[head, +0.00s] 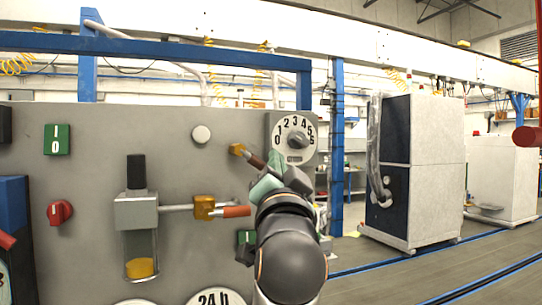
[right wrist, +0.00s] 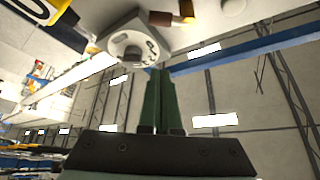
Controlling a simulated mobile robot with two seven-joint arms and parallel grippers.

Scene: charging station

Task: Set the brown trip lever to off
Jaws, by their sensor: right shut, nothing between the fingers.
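The brown trip lever (head: 256,161) is on the grey panel, left of and below the numbered dial. Its brown handle slants down to the right from an amber pivot block (head: 237,149). My right gripper (head: 272,171) is in front of the panel, close to the lever's lower end. Whether it touches the lever cannot be told. Its green fingers (right wrist: 159,72) are together and empty. My left gripper is not in view.
The numbered dial (head: 295,137) is just above my right gripper. An orange-handled valve (head: 236,211) sticks out to its left, beside a sight glass (head: 139,245). A red knob (head: 60,212) and green switch (head: 57,139) are farther left. Open floor lies right of the panel.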

